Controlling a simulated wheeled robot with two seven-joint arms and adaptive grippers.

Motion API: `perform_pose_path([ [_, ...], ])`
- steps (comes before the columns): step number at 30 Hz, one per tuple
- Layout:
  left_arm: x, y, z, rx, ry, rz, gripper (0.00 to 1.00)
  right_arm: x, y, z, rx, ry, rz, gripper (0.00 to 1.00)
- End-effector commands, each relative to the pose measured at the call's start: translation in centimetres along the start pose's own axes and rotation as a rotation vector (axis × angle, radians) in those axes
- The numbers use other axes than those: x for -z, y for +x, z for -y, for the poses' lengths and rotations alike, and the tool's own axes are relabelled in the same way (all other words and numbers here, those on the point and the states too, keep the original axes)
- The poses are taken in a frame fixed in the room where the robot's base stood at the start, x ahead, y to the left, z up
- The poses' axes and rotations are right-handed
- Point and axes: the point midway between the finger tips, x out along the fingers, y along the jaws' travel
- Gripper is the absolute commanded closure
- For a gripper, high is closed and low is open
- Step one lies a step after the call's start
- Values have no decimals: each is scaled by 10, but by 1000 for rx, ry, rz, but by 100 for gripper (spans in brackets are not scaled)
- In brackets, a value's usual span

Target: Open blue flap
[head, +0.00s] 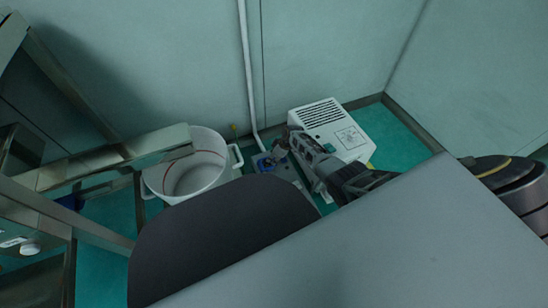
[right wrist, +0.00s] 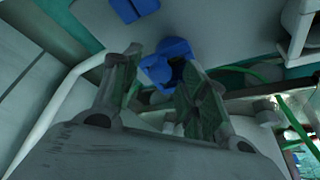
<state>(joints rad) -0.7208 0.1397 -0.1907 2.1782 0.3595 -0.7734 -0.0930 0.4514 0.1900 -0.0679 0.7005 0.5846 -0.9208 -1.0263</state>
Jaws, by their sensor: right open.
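A small blue part (head: 264,163), seemingly the blue flap, sits low near the wall, on a pale piece of equipment left of the white box. In the right wrist view a blue piece (right wrist: 168,62) shows between and just beyond my fingertips. A second, flat blue piece (right wrist: 133,9) is at the top edge; I cannot tell which one is the flap. My right gripper (head: 282,146) is just above and right of the blue part. It also shows in the right wrist view (right wrist: 158,60), fingers apart; contact cannot be told. My left gripper is out of view.
A white bucket (head: 186,178) stands left of the blue part. A white vented box (head: 333,130) stands to the right. A white pipe (head: 246,75) runs down the wall behind. A metal frame (head: 100,165) is at the left. Green floor (head: 390,140) shows around the box.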

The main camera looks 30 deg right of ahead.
Motion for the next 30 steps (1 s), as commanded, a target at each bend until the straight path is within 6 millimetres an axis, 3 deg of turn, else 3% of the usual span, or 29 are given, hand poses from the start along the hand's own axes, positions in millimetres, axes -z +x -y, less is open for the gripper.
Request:
perform_pose_path([
  [9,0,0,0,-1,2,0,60,0,0,0,0,-1,0,58],
  [19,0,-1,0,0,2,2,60,0,0,0,0,-1,-1,100],
  [30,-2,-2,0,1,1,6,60,1,0,0,-3,-2,2,100],
])
